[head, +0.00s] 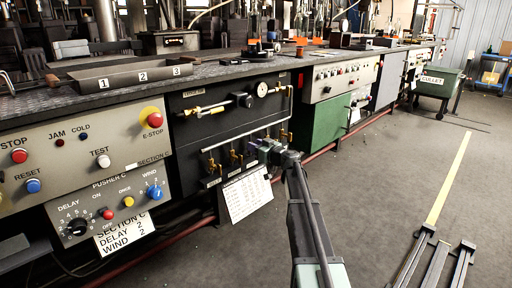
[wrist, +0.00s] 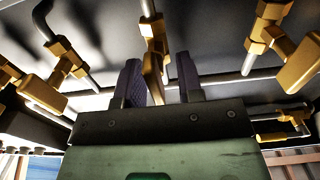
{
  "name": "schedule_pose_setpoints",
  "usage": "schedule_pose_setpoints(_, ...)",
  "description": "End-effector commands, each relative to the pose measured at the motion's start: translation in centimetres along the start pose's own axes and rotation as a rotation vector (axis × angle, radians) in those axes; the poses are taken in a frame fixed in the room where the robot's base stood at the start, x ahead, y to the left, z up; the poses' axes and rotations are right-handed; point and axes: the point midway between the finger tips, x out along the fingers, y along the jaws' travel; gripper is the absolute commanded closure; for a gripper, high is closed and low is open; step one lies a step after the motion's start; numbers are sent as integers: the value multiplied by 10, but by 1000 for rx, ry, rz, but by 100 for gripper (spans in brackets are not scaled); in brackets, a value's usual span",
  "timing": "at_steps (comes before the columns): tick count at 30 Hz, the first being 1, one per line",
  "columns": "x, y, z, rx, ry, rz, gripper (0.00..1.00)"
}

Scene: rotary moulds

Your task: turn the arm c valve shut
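A row of small brass valves hangs on thin pipes at the foot of the black panel (head: 188,136). One valve (head: 211,165) shows at the left of the row. Labels sit under the row, but they are too small to read, so I cannot tell which valve is arm c. My gripper (head: 264,148) is at the right part of the row. In the wrist view, its two dark fingers stand apart, with the handle of a brass valve (wrist: 153,68) between them. Gaps show beside the handle. Other brass valves stand to the left (wrist: 62,58) and right (wrist: 268,30).
A white paper sheet (head: 247,195) hangs below the valves. The grey control panel (head: 85,165) with buttons and knobs is at left, and a green cabinet (head: 315,125) is at right. A red pipe (head: 185,243) runs low along the front. The floor (head: 400,170) at right is mostly clear.

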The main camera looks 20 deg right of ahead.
Motion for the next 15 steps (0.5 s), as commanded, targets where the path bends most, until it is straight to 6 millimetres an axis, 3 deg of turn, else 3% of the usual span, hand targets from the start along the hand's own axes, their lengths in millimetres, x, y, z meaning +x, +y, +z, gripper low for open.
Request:
schedule_pose_setpoints(5, 0, 0, 0, 0, 0, 0, 66)
schedule_pose_setpoints(12, 0, 0, 0, 0, 0, 0, 100)
schedule_pose_setpoints(15, 0, 0, 0, 0, 0, 0, 100)
